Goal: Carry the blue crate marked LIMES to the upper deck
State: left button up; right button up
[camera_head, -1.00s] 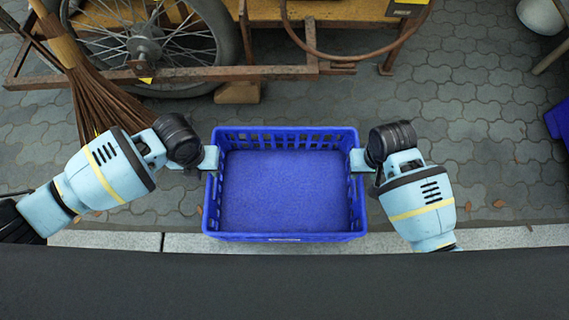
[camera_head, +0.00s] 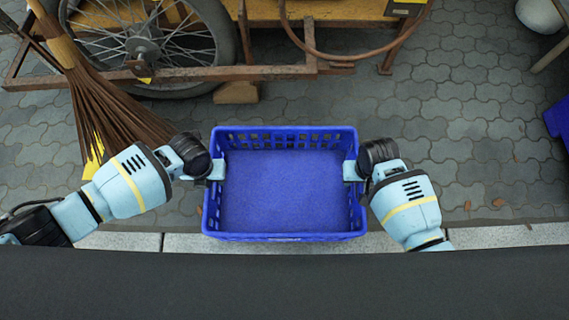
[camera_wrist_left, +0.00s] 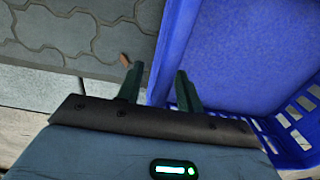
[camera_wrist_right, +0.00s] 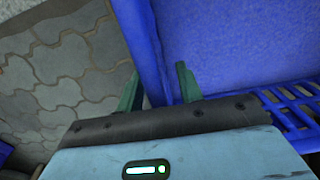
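The blue crate (camera_head: 285,237) stands level and empty in front of me, its long side along the kerb. A small pale mark shows on its near side, too small to read. My left gripper (camera_head: 217,169) is at the crate's left wall; in the left wrist view its fingers (camera_wrist_left: 158,86) stand apart on either side of the wall (camera_wrist_left: 168,60). My right gripper (camera_head: 350,170) is at the right wall; in the right wrist view its fingers (camera_wrist_right: 158,88) likewise straddle the wall (camera_wrist_right: 150,50). Both look open, with a small gap beside the wall. No upper deck is recognisable.
A wooden cart with a spoked wheel (camera_head: 142,47) stands behind the crate, with a wooden block (camera_head: 236,93) below its frame. A twig broom (camera_head: 105,105) leans at the left. Another blue object (camera_head: 559,118) shows at the right edge.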

pick_arm(q)
grip_shut()
pick_arm(e)
grip_shut()
dwell(1.3)
